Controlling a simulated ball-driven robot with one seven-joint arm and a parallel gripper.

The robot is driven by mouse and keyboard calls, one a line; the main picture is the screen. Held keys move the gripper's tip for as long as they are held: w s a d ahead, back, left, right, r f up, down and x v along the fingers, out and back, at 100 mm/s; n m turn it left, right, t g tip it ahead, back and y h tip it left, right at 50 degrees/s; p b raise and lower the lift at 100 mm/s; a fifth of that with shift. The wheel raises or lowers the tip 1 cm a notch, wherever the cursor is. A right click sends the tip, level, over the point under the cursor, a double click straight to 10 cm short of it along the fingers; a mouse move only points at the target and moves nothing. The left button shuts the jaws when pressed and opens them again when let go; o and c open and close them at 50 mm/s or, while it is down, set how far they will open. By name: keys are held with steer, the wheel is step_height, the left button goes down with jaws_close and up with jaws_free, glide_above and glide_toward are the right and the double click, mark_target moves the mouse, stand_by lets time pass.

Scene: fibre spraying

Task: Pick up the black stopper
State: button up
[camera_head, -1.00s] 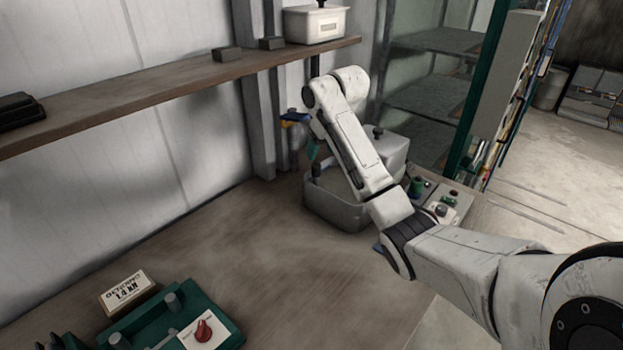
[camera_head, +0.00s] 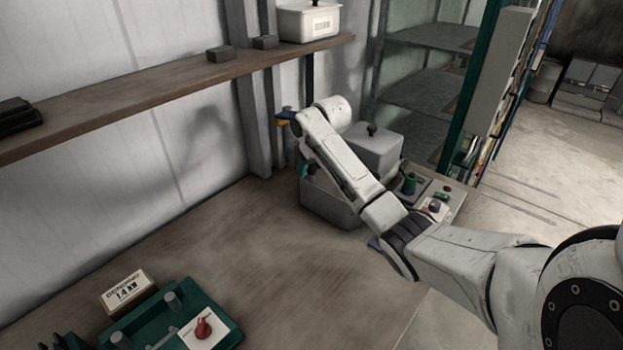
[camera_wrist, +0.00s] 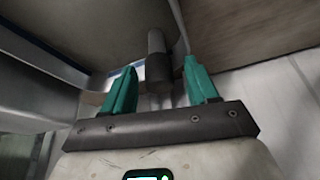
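In the wrist view my gripper (camera_wrist: 161,78) has two teal fingers standing apart. A dark grey to black cylinder (camera_wrist: 158,66) shows in the gap between them, with space on both sides; it looks like the stopper, but I cannot tell how far it is beyond the fingertips. In the head view my gripper is mostly hidden behind my arm; a bit of teal (camera_head: 303,169) shows by the open grey bin (camera_head: 330,208). No stopper is clearly seen there.
A wooden shelf (camera_head: 150,92) carries small dark blocks (camera_head: 220,54), a white box (camera_head: 309,22) and a black item (camera_head: 18,115). A lidded grey box (camera_head: 374,150) stands behind the bin. A green fixture (camera_head: 226,325) sits front left. The middle of the bench (camera_head: 270,245) is clear.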

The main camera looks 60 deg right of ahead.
jaws_close()
stand_by(0.3)
steer(key=shift+r, duration=0.1)
